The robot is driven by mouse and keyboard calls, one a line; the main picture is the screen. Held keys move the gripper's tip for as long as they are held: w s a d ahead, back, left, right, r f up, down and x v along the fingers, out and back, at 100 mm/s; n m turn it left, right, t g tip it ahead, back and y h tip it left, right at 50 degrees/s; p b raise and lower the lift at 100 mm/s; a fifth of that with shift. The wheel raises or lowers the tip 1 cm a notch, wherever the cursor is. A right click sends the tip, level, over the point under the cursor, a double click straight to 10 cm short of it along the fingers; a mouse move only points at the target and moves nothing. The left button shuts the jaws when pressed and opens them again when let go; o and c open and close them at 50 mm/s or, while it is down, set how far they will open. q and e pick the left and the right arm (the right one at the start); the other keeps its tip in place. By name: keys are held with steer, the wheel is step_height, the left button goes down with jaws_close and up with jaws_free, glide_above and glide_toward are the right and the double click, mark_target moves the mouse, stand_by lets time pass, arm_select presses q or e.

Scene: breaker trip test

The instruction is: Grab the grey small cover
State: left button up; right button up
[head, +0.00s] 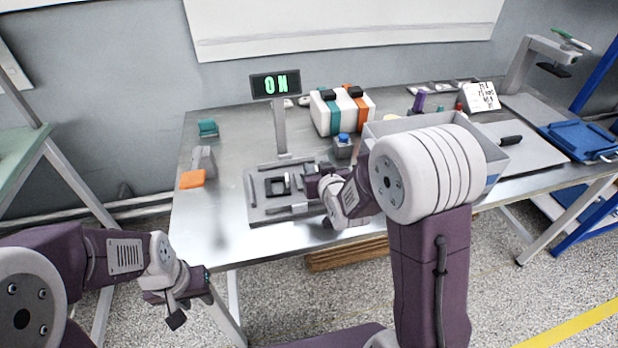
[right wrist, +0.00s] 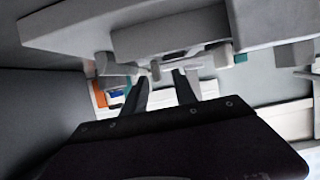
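A grey fixture plate (head: 262,213) lies on the table with a dark breaker-like block (head: 278,185) on it. A small grey angled piece (head: 203,160) stands to its left; I cannot tell whether it is the grey small cover. My right gripper (head: 312,184) is over the right side of the fixture. In the right wrist view its two dark fingers (right wrist: 163,82) are apart, with small grey fixture parts just beyond the tips; contact is unclear. My left gripper (head: 178,309) hangs in front of the table's left front edge, holding nothing visible; its finger gap is unclear.
An "ON" display (head: 276,84) stands behind the fixture. An orange block (head: 192,179) and a teal block (head: 207,128) are at left. The table's left front is clear.

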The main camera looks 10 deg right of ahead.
mark_target(315, 166)
steer(key=x, duration=0.4)
steer(key=shift+s+f, duration=0.1)
steer(key=shift+f, duration=0.1)
jaws_close()
